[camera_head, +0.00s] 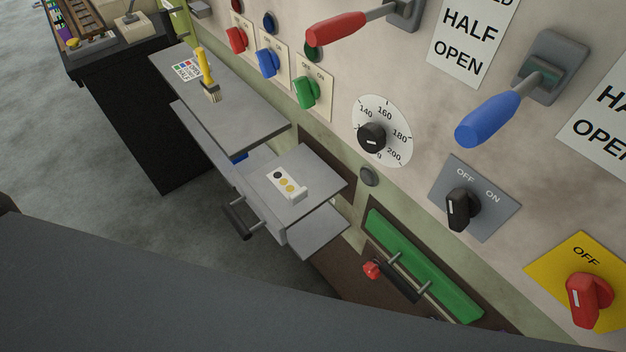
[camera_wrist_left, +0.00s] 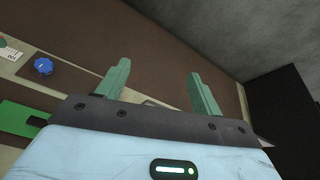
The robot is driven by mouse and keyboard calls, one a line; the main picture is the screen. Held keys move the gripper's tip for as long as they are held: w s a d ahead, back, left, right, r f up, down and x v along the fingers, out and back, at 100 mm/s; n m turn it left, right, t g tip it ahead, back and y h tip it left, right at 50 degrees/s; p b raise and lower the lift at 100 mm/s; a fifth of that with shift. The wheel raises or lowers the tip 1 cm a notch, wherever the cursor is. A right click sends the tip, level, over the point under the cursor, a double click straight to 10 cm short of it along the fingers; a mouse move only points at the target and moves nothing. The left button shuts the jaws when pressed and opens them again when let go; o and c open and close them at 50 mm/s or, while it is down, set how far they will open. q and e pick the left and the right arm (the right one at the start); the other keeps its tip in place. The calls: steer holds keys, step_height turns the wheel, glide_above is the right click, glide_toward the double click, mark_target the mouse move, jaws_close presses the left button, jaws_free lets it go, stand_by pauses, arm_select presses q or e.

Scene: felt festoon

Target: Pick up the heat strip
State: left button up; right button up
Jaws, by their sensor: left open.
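A small white strip (camera_head: 288,184) with one black and several yellow dots, which looks like the heat strip, lies flat on a grey shelf (camera_head: 318,187) in the head view. My left gripper (camera_wrist_left: 158,70) shows only in the left wrist view. Its two green fingers are apart, with nothing between them. The strip does not show in the left wrist view, so I cannot tell how far the gripper is from it. My right gripper is in neither view.
A drawer with a dark handle (camera_head: 239,220) is below the shelf. A longer grey shelf (camera_head: 235,118) holds a yellow-handled brush (camera_head: 208,75). A green panel (camera_head: 423,265) with a bar handle is at right. Levers, switches and a dial (camera_head: 372,138) stick out from the wall.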

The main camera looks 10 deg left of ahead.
arm_select(q)
steer(key=w+d+r+m+g+h+b, duration=0.1)
steer(key=w+d+r+m+g, duration=0.1)
steer(key=w+d+r+m, duration=0.35)
steer(key=w+d+r+m+g+h, duration=0.1)
steer(key=w+d+r+m+h, duration=0.15)
steer(key=w+d+m, duration=0.6)
step_height(320, 180, up, 12)
steer(key=m+y, duration=0.6)
steer(key=m, duration=0.2)
glide_above(298, 192)
steer(key=shift+r+g, duration=0.15)
steer(key=shift+g, duration=0.25)
steer(key=shift+f, duration=3.9)
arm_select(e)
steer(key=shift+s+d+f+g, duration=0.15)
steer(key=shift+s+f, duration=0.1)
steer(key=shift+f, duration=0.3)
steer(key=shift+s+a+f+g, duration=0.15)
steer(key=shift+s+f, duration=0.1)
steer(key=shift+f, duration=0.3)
arm_select(q)
steer(key=shift+c, duration=0.5)
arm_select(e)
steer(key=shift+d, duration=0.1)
arm_select(q)
steer(key=c, duration=1)
steer(key=shift+c, duration=0.2)
